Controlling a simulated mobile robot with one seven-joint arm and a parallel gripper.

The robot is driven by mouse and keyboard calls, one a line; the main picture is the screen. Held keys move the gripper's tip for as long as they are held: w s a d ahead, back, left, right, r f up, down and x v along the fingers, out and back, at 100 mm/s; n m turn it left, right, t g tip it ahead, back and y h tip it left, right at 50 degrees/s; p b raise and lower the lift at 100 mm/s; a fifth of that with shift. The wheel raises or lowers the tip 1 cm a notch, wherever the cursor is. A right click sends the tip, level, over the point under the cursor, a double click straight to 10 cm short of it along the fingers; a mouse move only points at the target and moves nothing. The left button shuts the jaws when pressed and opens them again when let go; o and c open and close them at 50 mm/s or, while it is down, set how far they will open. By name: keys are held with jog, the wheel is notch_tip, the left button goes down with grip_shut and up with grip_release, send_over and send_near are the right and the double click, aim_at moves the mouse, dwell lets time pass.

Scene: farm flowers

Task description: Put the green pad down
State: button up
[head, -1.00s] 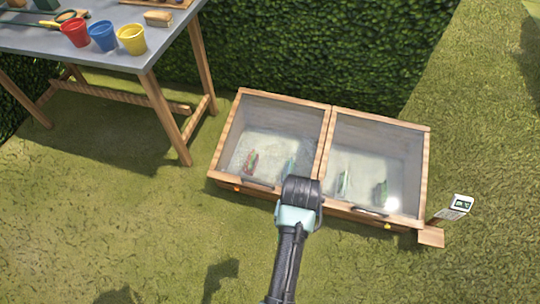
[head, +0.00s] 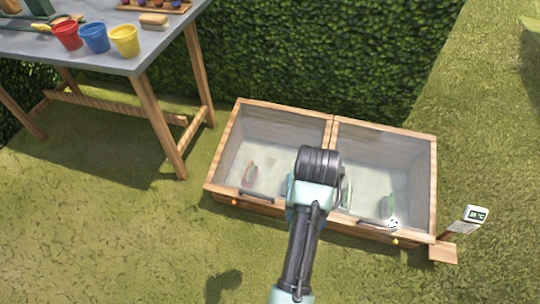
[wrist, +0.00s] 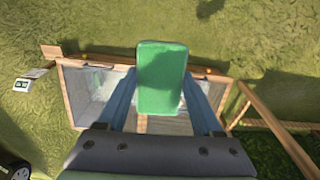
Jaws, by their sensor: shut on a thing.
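The green pad (wrist: 162,68) is a flat rounded block. It sits between the two blue fingers of my gripper (wrist: 161,88) in the wrist view, and the gripper is shut on it. Behind the pad in that view lies the wooden cold frame (wrist: 70,98). In the head view my arm reaches over the middle of the cold frame (head: 215,165), and the pad and fingertips are hidden behind my wrist. I cannot tell how high the pad is above the frame.
The cold frame has two clear-topped bays with small green and reddish things inside. A table (head: 160,50) with red, blue and yellow pots stands at the left. A hedge (head: 330,50) is behind; grass in front is open.

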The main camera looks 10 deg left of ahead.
jog(key=s+r+p, duration=0.3)
jog(key=r+p, duration=0.4)
jog(key=p, duration=0.2)
jog(key=s+r+p, duration=0.4)
jog(key=r+p, duration=0.4)
jog(key=p, duration=0.1)
jog(key=shift+s, duration=0.25)
